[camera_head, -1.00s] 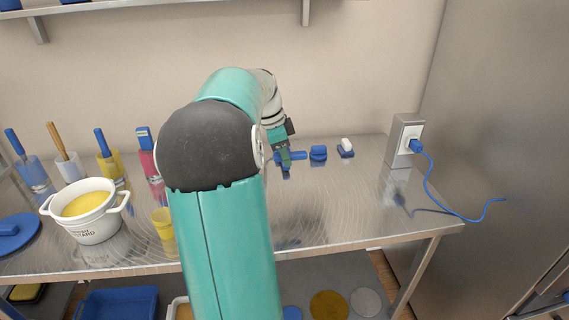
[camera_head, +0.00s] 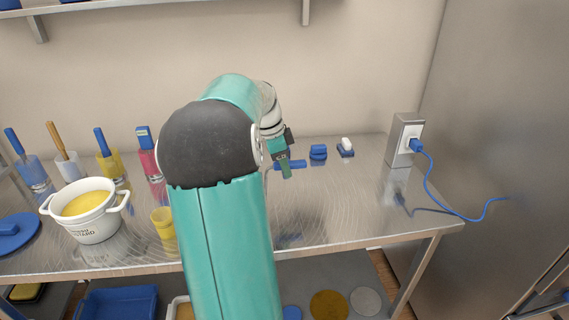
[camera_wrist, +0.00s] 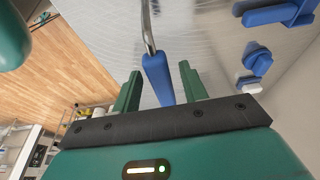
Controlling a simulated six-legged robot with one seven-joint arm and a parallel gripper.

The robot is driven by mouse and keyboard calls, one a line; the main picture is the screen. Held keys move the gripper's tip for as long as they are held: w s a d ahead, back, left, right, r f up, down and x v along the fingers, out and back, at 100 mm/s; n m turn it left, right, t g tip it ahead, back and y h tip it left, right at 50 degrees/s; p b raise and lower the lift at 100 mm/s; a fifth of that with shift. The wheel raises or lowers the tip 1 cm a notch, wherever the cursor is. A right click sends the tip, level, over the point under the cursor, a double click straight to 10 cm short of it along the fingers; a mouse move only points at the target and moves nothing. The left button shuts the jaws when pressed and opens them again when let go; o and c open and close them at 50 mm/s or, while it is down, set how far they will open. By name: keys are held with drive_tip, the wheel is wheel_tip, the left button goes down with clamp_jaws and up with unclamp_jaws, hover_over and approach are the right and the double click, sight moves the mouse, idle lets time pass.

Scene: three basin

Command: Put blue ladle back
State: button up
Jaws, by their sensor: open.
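The blue ladle's handle (camera_wrist: 157,78) shows in the wrist view, with a thin metal stem (camera_wrist: 148,25) running up out of the top edge. The ladle's bowl is out of view there. My gripper (camera_wrist: 160,78) is open, with one green finger on each side of the handle in the picture. I cannot tell whether the handle is fully between the fingers in depth, and I see no contact. In the head view my gripper (camera_head: 286,173) is low over the metal table (camera_head: 340,210).
Blue brush-like tools (camera_head: 318,153) and a white-and-blue one (camera_head: 346,147) lie near the wall. An outlet post (camera_head: 402,140) with a blue cord stands at right. A white pot (camera_head: 92,228), a yellow cup (camera_head: 163,222) and several utensil holders stand left. Table front right is clear.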

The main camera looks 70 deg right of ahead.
drive_tip(key=v, duration=1.2)
drive_tip(key=shift+r, duration=0.1)
drive_tip(key=w+a+n+t, duration=0.2)
drive_tip(key=w+a+n, duration=0.5)
drive_tip(key=a, duration=0.5)
drive_tip(key=w+a+n+t, duration=0.3)
drive_tip(key=w+a+n, duration=0.4)
drive_tip(key=a, duration=0.5)
drive_tip(key=s+a+f+n+t, duration=0.1)
drive_tip(key=a+f+n, duration=0.1)
drive_tip(key=a+n, duration=0.3)
drive_tip(key=s+a+f+n+t+y, duration=0.1)
drive_tip(key=a+n, duration=0.5)
drive_tip(key=a, duration=0.7)
drive_tip(key=s+a+f+n+t, duration=0.1)
drive_tip(key=s+a+f+n, duration=0.2)
drive_tip(key=a, duration=0.6)
drive_tip(key=f+n, duration=0.1)
drive_tip(key=n, duration=0.1)
drive_tip(key=shift+a+f+n+t+y, duration=0.2)
drive_tip(key=shift+a+n+t+y, duration=0.1)
drive_tip(key=shift+a, duration=0.05)
